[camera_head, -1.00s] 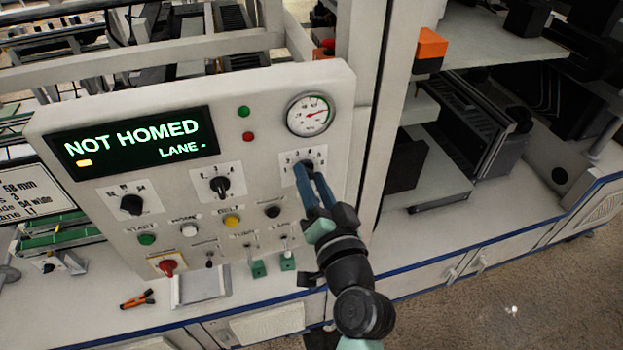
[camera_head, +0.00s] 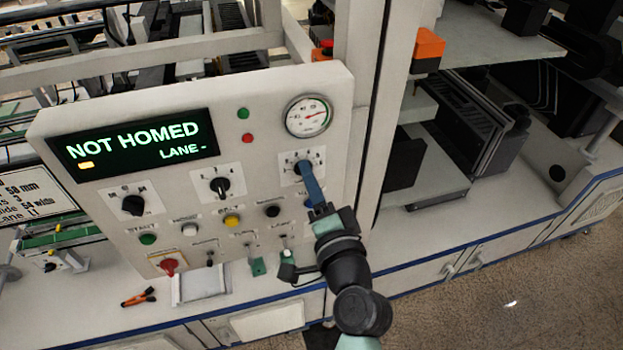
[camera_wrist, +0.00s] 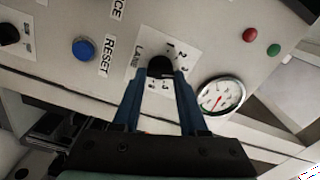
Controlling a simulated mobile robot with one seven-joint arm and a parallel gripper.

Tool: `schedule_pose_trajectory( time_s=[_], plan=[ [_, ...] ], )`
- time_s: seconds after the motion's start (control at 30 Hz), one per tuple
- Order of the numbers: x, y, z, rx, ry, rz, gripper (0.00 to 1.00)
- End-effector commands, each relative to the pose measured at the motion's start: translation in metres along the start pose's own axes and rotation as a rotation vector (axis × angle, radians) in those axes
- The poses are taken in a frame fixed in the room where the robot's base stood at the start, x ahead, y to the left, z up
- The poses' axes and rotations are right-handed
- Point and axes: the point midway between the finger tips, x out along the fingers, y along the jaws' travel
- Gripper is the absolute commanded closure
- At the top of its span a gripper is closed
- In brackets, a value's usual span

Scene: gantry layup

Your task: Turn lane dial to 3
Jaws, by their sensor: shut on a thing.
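The lane dial (camera_wrist: 159,66) is a black knob on a white plate marked with numbers and "LANE" in the wrist view. Its numbered plate (camera_head: 302,157) shows at the right of the panel in the head view, with the knob mostly hidden behind my fingers. My gripper (camera_wrist: 160,77) has its two blue fingers shut on the dial, one on each side. It also shows in the head view (camera_head: 308,170). I cannot tell clearly which number the knob points at. The display (camera_head: 133,145) reads "NOT HOMED" and "LANE -".
A round gauge (camera_head: 308,116) sits just above the dial. A blue RESET button (camera_wrist: 83,48) is beside it. Two other black knobs (camera_head: 220,185) and several buttons and switches fill the panel. Orange-handled pliers (camera_head: 138,297) lie on the ledge below.

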Motion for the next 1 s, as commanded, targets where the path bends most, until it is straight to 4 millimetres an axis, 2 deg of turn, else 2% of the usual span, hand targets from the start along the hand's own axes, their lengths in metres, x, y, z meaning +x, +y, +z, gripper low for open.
schedule_pose_trajectory(
  time_s=[0.33, 0.37, 0.5, 0.83, 1.0],
  plan=[
    [0.0, 0.001, 0.0, 0.002, 0.001, 0.001, 1.0],
    [0.0, 0.001, 0.0, 0.002, 0.001, 0.001, 0.54],
    [0.0, 0.001, 0.0, 0.001, 0.001, 0.001, 0.29],
    [-0.002, 0.001, 0.0, 0.001, 0.0, 0.0, 0.28],
    [-0.016, 0.003, 0.0, 0.0, 0.001, 0.001, 0.28]
  ],
)
